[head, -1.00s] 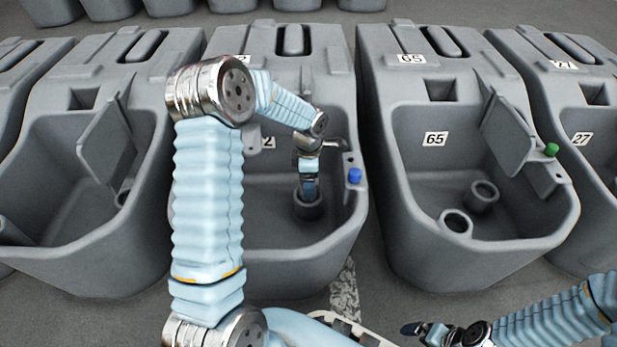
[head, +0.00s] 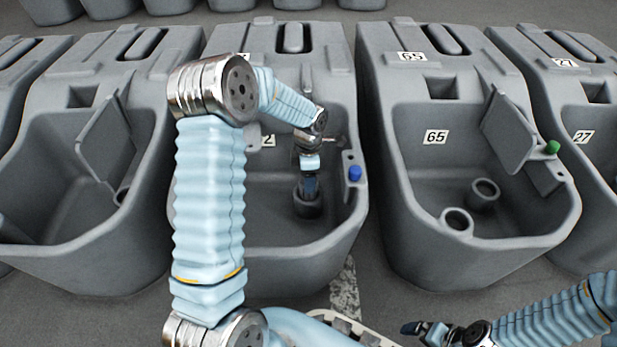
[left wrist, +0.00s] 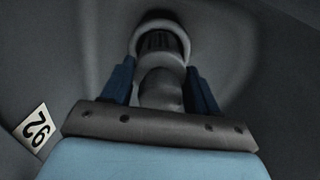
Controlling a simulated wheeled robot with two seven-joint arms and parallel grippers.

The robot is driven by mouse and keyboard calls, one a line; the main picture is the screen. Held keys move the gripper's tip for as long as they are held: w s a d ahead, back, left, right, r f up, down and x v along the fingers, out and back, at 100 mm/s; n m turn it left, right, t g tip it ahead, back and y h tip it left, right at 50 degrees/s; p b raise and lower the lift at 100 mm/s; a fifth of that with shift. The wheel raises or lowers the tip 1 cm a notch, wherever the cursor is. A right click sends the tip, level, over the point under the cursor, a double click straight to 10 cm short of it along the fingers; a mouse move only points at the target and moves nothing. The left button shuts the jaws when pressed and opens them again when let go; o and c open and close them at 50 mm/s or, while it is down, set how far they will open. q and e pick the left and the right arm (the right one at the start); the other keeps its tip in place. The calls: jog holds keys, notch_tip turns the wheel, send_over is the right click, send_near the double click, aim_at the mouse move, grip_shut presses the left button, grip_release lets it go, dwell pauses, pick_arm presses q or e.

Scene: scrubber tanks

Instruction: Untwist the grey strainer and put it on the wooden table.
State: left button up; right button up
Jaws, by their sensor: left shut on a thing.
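The grey strainer (head: 307,207) is a short round piece low inside the middle tank (head: 265,235). My left gripper (head: 308,190) reaches down into this tank from above, with its dark blue fingers at the strainer. In the left wrist view, the fingers stand on both sides of a rounded grey part (left wrist: 161,88) and are shut on it. Beyond it is a round grey rim (left wrist: 160,35) with dark slots inside. My right gripper (head: 412,328) is at the bottom right, away from the tanks; its jaw opening is unclear. No wooden table is in view.
A blue cap (head: 354,173) sits on the middle tank's right wall. The tank marked 65 (head: 398,215) stands to the right, with loose-looking round grey parts inside and a green cap (head: 552,147). Other tanks stand close on both sides.

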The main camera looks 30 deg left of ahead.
pick_arm(q)
jog(key=shift+n, duration=0.7)
jog(key=shift+r+p, duration=0.7)
jog(key=shift+r, duration=0.35)
jog(key=shift+r+p, duration=2.1)
jog(key=shift+r, duration=0.85)
jog(key=shift+r, duration=0.1)
notch_tip(320, 180, up, 6)
jog(key=p, duration=0.4)
